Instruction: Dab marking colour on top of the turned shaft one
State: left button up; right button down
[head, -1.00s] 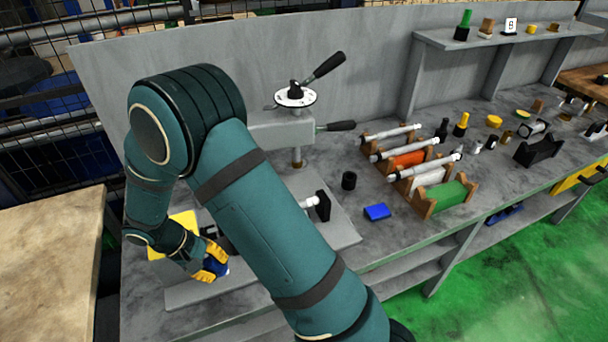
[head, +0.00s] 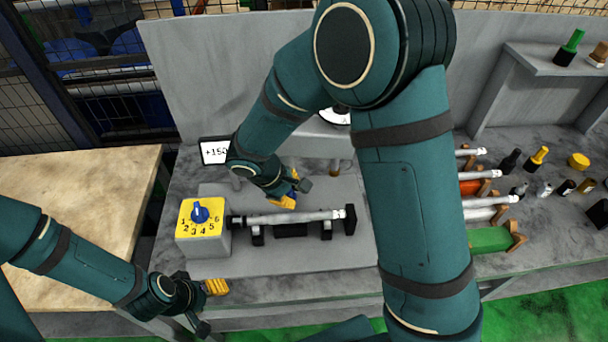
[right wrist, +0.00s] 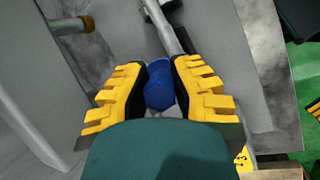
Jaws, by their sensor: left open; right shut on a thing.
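The turned shaft (head: 290,217) lies level in the fixture, between the yellow dial box and a black end support (head: 349,219). In the head view my right gripper (head: 287,198) is just behind and above the shaft's middle. In the right wrist view its yellow fingers (right wrist: 160,88) are shut on a blue marker (right wrist: 160,86), with the shaft (right wrist: 165,27) just beyond. Whether the marker touches the shaft cannot be told; its tip is hidden. My left gripper (head: 208,302) is open and empty, low in front of the bench.
A yellow dial box (head: 202,228) with a blue knob stands at the shaft's left end. A display (head: 215,151) reading +150 is behind it. Racked shafts (head: 484,207) and small bottles (head: 538,158) lie to the right, partly behind my right arm. A beige table (head: 80,200) is at left.

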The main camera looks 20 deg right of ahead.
jog(key=shift+w+d+r+n, duration=0.1)
jog(key=shift+w+r+n, duration=0.05)
jog(key=shift+r+n, duration=0.2)
jog(key=shift+f+b, duration=0.65)
jog(key=shift+f, duration=0.35)
jog(key=shift+f+b, duration=1.3)
jog(key=shift+f, duration=0.7)
jog(key=shift+f+b, duration=0.65)
jog(key=shift+b, duration=0.2)
jog(key=shift+r, duration=0.1)
jog(key=shift+r+p, duration=2.4)
jog(key=shift+r, duration=1.05)
